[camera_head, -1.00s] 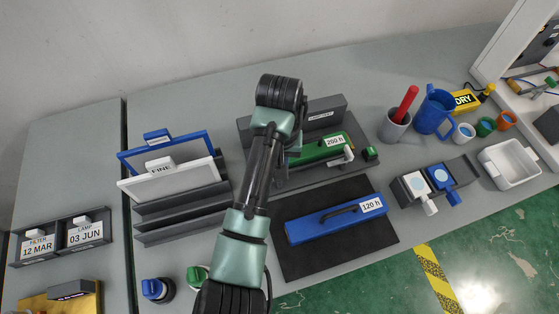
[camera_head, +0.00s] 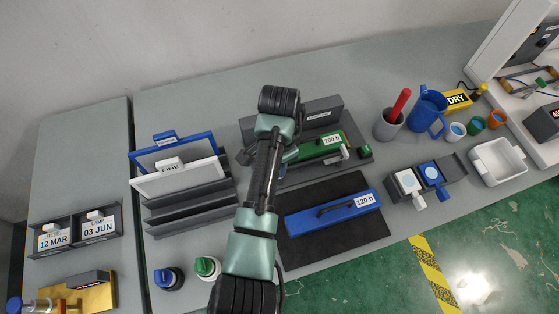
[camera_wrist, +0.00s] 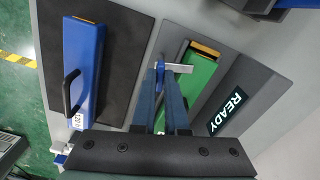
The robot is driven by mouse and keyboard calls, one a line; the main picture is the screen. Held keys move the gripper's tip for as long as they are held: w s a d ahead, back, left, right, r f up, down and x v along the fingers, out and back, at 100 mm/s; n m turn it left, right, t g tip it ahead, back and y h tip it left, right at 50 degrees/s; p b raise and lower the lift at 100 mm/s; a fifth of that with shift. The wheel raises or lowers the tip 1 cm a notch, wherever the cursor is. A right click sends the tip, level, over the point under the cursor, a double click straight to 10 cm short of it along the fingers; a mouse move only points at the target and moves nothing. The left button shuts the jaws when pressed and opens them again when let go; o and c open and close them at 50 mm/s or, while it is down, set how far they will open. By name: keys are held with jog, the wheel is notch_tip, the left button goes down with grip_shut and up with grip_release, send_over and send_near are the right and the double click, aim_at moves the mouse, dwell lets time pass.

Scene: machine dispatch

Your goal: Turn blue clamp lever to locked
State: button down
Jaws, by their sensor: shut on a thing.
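My gripper (camera_wrist: 162,75) reaches down at the left end of a green module (camera_head: 318,147) in a dark dock on the bench. In the wrist view its fingers are close together, with a light grey lever bar (camera_wrist: 182,68) at their tips, beside the orange-edged end of the green module (camera_wrist: 200,75). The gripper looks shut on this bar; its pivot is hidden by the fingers. In the head view my arm hides the tips and this end of the dock. A second silver lever (camera_head: 344,152) shows at the module's right end.
A blue module (camera_head: 335,216) with a black handle lies on a dark mat (camera_head: 298,254) in front of the dock. A slotted rack (camera_head: 190,205) stands left. Knobs sit near the front edge.

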jog(key=shift+m+p, duration=0.35)
jog(key=shift+m, duration=1.25)
jog(key=c, duration=0.9)
grip_release()
jog(key=shift+c, duration=0.2)
notch_tip(320, 180, up, 13)
jog(key=p, duration=0.2)
jog(key=shift+p, duration=0.3)
